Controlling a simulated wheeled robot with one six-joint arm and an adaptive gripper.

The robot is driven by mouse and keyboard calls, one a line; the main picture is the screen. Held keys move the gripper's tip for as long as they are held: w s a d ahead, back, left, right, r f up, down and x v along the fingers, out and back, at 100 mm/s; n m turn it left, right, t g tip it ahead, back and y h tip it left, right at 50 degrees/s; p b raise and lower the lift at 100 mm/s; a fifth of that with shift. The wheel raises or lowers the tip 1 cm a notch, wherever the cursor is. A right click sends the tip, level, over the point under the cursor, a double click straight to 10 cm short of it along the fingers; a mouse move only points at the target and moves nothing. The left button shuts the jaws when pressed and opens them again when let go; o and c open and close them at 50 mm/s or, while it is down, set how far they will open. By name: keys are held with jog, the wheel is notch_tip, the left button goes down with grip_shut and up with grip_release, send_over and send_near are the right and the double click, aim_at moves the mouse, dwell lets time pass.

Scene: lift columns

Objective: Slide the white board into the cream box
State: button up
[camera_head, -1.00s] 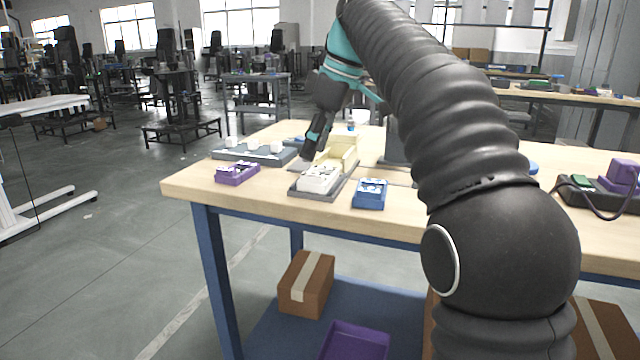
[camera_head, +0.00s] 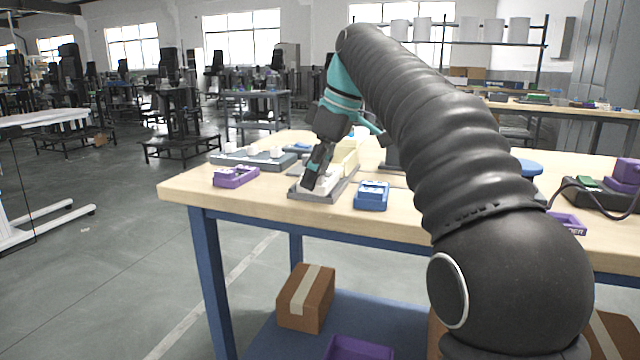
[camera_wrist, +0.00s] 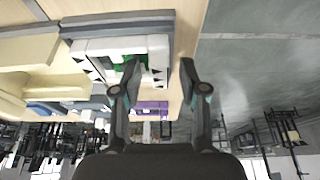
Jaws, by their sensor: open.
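The white board (camera_head: 328,185) lies in a grey tray (camera_head: 343,189) near the table's front edge in the head view. The cream box (camera_head: 347,156) stands just behind it, partly hidden by my gripper. My gripper (camera_head: 311,184) points down at the board and hides part of it. In the wrist view the white board (camera_wrist: 98,47) shows green parts, and the cream box (camera_wrist: 28,62) lies to its left. My gripper (camera_wrist: 160,66) is open there. One finger overlaps the board and the other is just past its right end. I cannot tell whether either touches.
A purple piece (camera_head: 236,177) lies left of the tray and a blue piece (camera_head: 371,196) right of it. A grey-blue holder (camera_head: 232,158) with white blocks is at the back left. A dark device with a cable (camera_head: 590,197) is at the right. The table's front edge is close.

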jog(key=c, duration=0.8)
jog(key=shift+w+d+p, duration=0.3)
jog(key=shift+w+p, duration=0.5)
jog(key=shift+w, duration=0.05)
jog(key=shift+w+d+p, duration=0.35)
jog(key=shift+w+p, duration=0.5)
jog(key=shift+w, duration=0.05)
jog(key=shift+w+d+p, duration=0.3)
jog(key=shift+w+p, duration=0.5)
jog(key=shift+w, duration=0.05)
jog(key=shift+w+d, duration=0.25)
jog(key=shift+w, duration=0.5)
jog(key=shift+w+d, duration=0.3)
jog(key=shift+w, duration=0.5)
jog(key=shift+w+d, duration=0.25)
jog(key=shift+w, duration=0.5)
jog(key=o, duration=0.8)
